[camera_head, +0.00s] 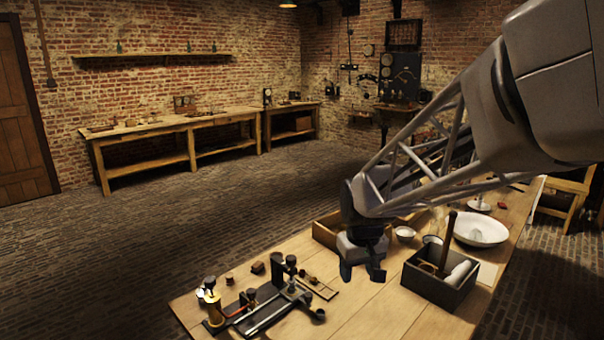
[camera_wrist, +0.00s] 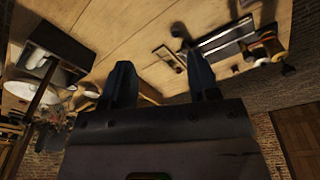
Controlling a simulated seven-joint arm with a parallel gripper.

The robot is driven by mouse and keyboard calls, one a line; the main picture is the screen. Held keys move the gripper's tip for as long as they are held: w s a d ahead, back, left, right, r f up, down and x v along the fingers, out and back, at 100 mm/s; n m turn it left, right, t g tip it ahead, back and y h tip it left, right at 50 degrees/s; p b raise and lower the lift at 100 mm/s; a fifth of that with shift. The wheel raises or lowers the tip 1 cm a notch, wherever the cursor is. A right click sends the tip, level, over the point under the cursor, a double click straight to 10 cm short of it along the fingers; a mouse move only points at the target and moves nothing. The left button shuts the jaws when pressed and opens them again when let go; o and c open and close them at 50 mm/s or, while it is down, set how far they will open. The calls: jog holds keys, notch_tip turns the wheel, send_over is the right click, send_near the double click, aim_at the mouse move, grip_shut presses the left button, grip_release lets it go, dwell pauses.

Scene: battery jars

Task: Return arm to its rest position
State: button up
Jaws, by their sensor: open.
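My gripper (camera_head: 361,272) hangs from the arm above the wooden table (camera_head: 375,308), near its middle. Its two dark fingers are apart and nothing shows between them. In the wrist view my gripper (camera_wrist: 162,85) is also open and empty, with the table top beyond the fingertips. The arm reaches in from the upper right in the head view and hides part of the table behind it.
Left of my gripper stands a dark apparatus (camera_head: 262,305) with rods and posts. To the right is a dark box (camera_head: 440,289) holding a handled tool, with a white bowl (camera_head: 481,229) behind it. A wooden tray (camera_head: 326,236) lies behind my gripper. Bare table lies in front.

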jog(key=s+d+r+m, duration=0.1)
jog(key=s+d+r, duration=0.1)
jog(key=s, duration=1)
jog(key=s+d+r+m+t, duration=0.1)
jog(key=s+d, duration=0.3)
jog(key=s, duration=0.9)
jog(key=shift+r+m, duration=0.35)
jog(key=shift+m, duration=0.45)
dwell(1.4)
